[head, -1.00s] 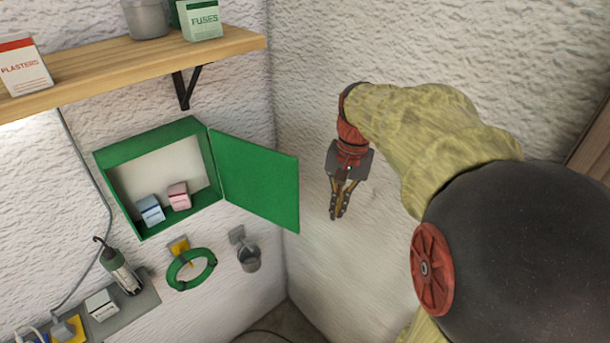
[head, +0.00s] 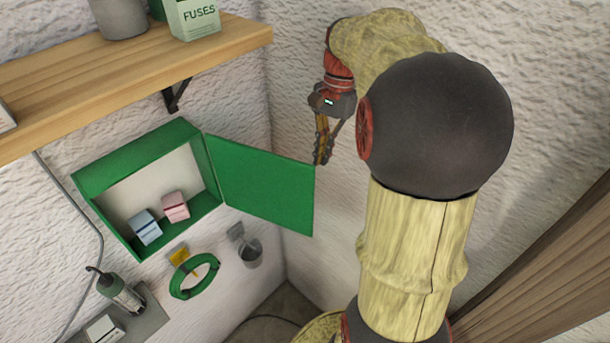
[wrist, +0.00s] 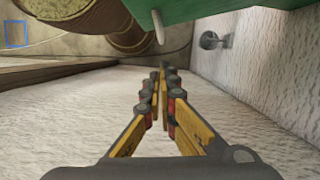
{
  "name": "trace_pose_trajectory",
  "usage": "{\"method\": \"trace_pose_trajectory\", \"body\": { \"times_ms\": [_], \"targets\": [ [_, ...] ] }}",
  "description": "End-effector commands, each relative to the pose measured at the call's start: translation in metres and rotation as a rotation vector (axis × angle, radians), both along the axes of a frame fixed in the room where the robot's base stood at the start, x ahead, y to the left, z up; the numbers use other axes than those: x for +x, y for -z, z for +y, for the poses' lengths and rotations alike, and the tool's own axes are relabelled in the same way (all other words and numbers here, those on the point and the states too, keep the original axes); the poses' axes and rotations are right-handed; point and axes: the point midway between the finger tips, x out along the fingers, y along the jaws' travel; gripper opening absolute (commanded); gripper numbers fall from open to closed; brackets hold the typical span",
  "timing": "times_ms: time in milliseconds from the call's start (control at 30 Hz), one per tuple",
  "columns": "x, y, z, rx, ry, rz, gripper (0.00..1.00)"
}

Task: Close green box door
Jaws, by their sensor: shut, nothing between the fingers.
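The green box (head: 139,160) is fixed to the white wall in the head view. Its green door (head: 262,185) is hinged on the right side and stands wide open, swung out to the right. A blue-grey block (head: 145,226) and a pink block (head: 175,206) sit inside the box. My gripper (head: 321,163) points down at the upper right of the door's free edge, with its fingers together and empty. I cannot tell whether it touches the door. In the wrist view my gripper (wrist: 162,72) shows both fingers meeting, with a green panel along the top.
A wooden shelf (head: 130,75) with a FUSES box (head: 195,18) is above the green box. Below are a green ring (head: 192,279) on a hook and a small hanging metal cup (head: 250,255). The corner wall is close behind the door.

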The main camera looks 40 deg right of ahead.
Motion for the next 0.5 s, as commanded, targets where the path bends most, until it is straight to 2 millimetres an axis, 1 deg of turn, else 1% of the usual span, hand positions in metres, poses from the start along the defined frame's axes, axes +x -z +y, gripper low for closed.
{"method": "trace_pose_trajectory", "body": {
  "times_ms": [67,167,267,500],
  "targets": [
    [0.000,0.002,0.001,0.000,0.001,0.000,0.00],
    [-0.001,0.010,0.003,0.001,0.001,0.001,0.00],
    [-0.002,0.024,0.006,0.002,0.000,0.003,0.00],
    [-0.004,0.064,0.017,0.002,-0.001,0.002,0.00]
  ]
}}
